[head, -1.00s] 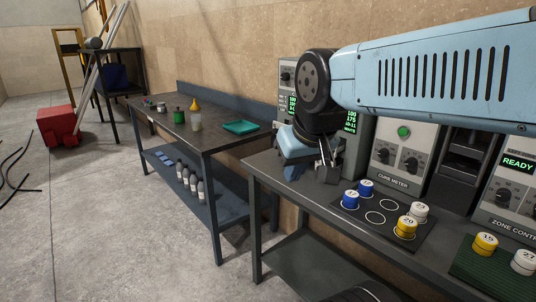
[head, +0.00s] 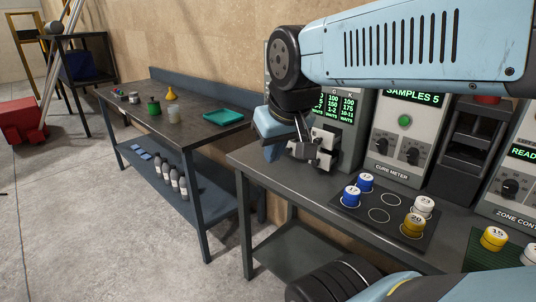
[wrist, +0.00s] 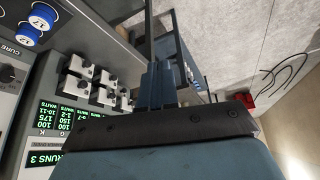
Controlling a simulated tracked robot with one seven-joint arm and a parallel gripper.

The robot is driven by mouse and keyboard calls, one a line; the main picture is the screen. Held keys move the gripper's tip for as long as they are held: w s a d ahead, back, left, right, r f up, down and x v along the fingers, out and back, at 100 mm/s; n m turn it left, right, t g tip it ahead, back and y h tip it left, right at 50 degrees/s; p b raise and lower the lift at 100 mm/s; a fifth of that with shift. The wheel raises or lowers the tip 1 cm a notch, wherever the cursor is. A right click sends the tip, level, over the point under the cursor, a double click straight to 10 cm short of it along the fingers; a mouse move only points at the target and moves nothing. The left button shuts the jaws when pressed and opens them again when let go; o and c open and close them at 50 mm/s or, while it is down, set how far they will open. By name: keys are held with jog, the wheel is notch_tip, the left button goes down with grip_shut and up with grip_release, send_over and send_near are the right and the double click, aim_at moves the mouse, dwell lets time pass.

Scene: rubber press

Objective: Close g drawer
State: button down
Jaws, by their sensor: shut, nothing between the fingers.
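No drawer marked g can be made out for certain in either view. A grey panel unit (head: 345,112) with green readouts headed G and K stands on the near bench, partly hidden behind my wrist. Below its readouts are several pale blocks with dark faces (head: 325,136); the blocks also show in the wrist view (wrist: 80,65). My gripper (head: 300,128) hangs in front of this unit, near the blocks. Its fingers (wrist: 150,82) look shut and empty. Whether they touch anything cannot be told.
The near bench (head: 270,170) carries a dark mat (head: 372,228) with blue, white and yellow numbered pucks, and a cure meter (head: 398,140). A second bench (head: 205,130) with bottles and a teal tray (head: 222,117) stands left.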

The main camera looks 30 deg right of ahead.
jog(key=w+d+f+n+g+h, duration=0.3)
jog(key=w+d+f+n+h, duration=0.2)
jog(key=w+f, duration=0.25)
jog(key=w+d+f+n+g+h, duration=0.4)
jog(key=w+d+f, duration=0.15)
jog(key=w, duration=0.25)
jog(key=w+a+f+n+t+h, duration=0.3)
jog(key=w+f+n+t+h, duration=0.45)
jog(key=w+f+n, duration=0.4)
jog(key=shift+n+g+h, duration=0.25)
jog(key=shift+n+h, duration=0.1)
jog(key=w+x, duration=0.1)
jog(key=x, duration=0.8)
jog(key=w+r+x, duration=0.1)
jog(key=x, duration=0.4)
jog(key=shift+w+a, duration=0.15)
jog(key=shift+w, duration=0.25)
